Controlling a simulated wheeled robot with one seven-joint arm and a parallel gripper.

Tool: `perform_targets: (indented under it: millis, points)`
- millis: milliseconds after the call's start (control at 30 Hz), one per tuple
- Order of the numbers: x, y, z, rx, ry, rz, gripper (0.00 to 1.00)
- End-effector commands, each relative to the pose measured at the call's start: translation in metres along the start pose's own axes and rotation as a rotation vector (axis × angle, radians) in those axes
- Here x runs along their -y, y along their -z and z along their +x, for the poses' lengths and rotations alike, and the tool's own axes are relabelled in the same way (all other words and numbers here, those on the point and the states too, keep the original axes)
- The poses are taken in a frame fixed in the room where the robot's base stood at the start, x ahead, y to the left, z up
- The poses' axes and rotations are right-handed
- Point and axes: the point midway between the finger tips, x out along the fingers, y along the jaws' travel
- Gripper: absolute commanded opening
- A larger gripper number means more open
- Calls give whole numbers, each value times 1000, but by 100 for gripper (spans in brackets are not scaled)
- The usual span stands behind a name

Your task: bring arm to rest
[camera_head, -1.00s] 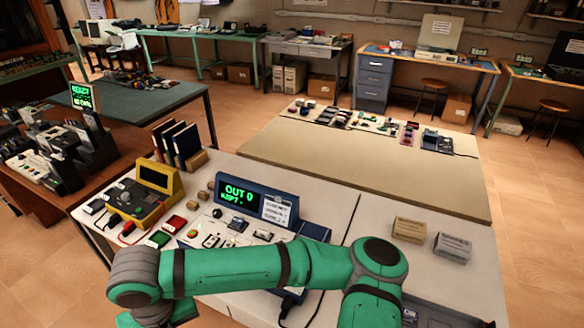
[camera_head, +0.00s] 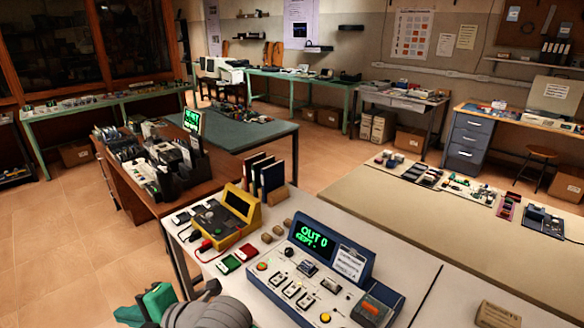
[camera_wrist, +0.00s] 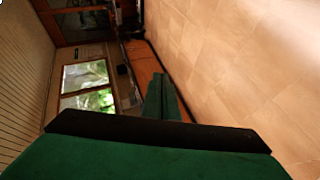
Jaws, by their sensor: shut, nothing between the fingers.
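In the head view only a grey joint and a green part of my arm show, low at the bottom edge. The rest of the arm is out of that picture. In the wrist view my gripper (camera_wrist: 162,98) appears as a green shape beyond a black bar. It is shut and holds nothing. It is over no table there; tiled floor, a wall and a window lie beyond it.
A white table (camera_head: 196,272) near my arm bears a blue console (camera_head: 330,262) reading "OUT 0" and a yellow device (camera_head: 228,216). A brown bench (camera_head: 125,180) with dark racks stands behind, left. Open tiled floor (camera_head: 60,255) lies at left.

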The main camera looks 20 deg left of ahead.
Motion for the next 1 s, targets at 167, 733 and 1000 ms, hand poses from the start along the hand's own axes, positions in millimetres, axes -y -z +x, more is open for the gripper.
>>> perform_targets:
  millis: [167, 733, 1000]
  points:
    - [-31, -14, -8, 25, -240, 232, 0]
    - [-4, -106, -89, 180, -882, 932, 0]
    - [76, -134, -135, 312, -1126, 1201, 0]
